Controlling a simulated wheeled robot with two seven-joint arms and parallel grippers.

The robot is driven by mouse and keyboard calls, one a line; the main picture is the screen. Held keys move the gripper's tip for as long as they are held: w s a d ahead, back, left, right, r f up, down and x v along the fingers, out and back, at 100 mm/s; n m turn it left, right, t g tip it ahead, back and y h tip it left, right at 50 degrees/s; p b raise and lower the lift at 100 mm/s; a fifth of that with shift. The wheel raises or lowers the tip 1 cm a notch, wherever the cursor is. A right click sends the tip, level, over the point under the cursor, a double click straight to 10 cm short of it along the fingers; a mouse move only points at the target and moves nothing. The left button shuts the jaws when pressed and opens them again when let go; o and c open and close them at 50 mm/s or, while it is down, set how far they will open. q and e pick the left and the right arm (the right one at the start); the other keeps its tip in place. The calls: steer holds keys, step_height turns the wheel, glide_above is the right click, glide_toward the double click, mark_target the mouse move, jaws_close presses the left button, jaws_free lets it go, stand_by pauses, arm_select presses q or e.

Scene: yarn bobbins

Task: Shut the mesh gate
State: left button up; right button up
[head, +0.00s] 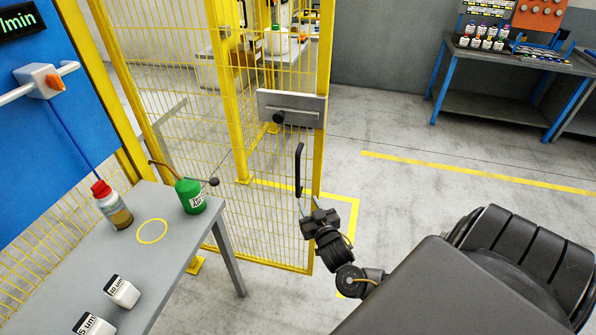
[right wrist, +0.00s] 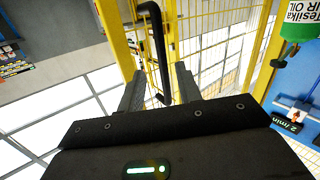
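The yellow mesh gate (head: 272,215) stands swung out at an angle from the fence, beyond the grey table. A black vertical bar handle (head: 298,170) is on its free edge, below a grey latch plate with a black knob (head: 279,117). My right gripper (head: 309,204) is at the handle's lower end. In the right wrist view its fingers (right wrist: 158,92) are spread apart, and the black handle (right wrist: 158,50) shows between them, with a gap on each side. I cannot tell whether the fingertips reach past the bar. My left gripper is out of view.
A grey table (head: 173,273) at left holds a green can (head: 190,196), a red-capped bottle (head: 114,206) and white boxes (head: 122,291). The can's side is near the gate mesh. A blue-legged workbench (head: 510,60) stands at the back right. Floor right of the gate is clear.

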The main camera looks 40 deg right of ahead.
steer(key=m, duration=0.1)
glide_toward(299, 175)
steer(key=shift+t, duration=0.4)
steer(key=p+x, duration=0.1)
steer(key=x, duration=0.3)
steer(key=p+x, duration=0.1)
steer(key=x, duration=0.4)
steer(key=shift+w+d+f, duration=0.1)
steer(key=shift+w+f, duration=0.1)
steer(key=shift+f, duration=0.05)
steer(key=shift+w+d+f, duration=0.1)
steer(key=shift+w+d, duration=0.1)
steer(key=shift+w, duration=0.5)
steer(key=shift+c, duration=0.2)
jaws_close()
steer(key=shift+d, duration=0.1)
